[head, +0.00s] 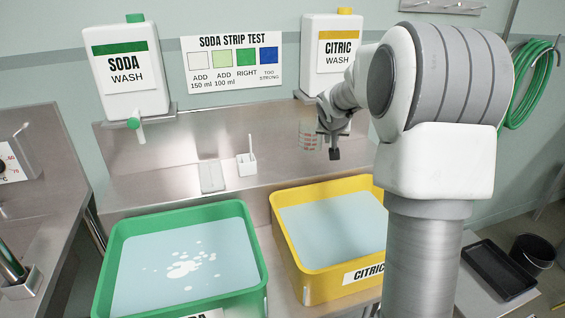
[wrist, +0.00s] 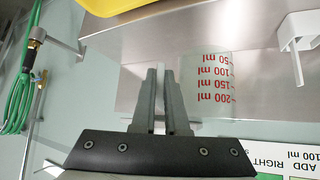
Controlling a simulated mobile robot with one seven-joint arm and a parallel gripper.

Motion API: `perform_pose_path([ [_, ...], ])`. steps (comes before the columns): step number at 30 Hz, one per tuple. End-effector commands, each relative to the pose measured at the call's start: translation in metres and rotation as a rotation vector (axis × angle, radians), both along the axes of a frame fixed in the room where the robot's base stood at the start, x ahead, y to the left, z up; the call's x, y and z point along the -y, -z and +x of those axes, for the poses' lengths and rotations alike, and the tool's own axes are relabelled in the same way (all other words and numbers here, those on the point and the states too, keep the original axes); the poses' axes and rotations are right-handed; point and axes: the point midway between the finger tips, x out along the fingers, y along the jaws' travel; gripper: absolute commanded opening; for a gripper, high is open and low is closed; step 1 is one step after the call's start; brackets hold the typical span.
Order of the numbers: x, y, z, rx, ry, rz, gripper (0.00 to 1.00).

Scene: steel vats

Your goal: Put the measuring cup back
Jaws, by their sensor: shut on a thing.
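The measuring cup (head: 310,135) is clear with red markings. It is held upright in front of the steel back panel, below and left of the citric wash dispenser (head: 331,55). My gripper (head: 334,152) is at the cup's right side. In the wrist view, my gripper (wrist: 161,72) has its fingers close together on a thin pale part, apparently the handle of the cup (wrist: 212,80). The red scale up to 200 ml shows upside down there. I cannot tell whether the cup holds liquid.
A green vat (head: 255,260) and a yellow vat (head: 290,265) hold liquid below. A small white holder (head: 246,168) and a flat grey plate (head: 211,177) are on the steel ledge, with bare ledge to their left. The soda wash dispenser (head: 127,75) is at upper left.

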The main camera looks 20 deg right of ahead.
Motion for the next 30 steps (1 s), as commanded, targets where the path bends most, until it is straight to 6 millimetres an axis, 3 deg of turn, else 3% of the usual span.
perform_pose_path([
  [5,-0.006,0.011,0.015,-0.003,-0.004,0.001,0.0],
  [18,-0.053,0.064,0.091,-0.002,-0.001,-0.001,0.0],
  [23,-0.058,0.07,0.099,-0.001,0.001,0.0,0.0],
  [30,-0.058,0.104,0.099,-0.003,0.001,-0.001,0.0],
])
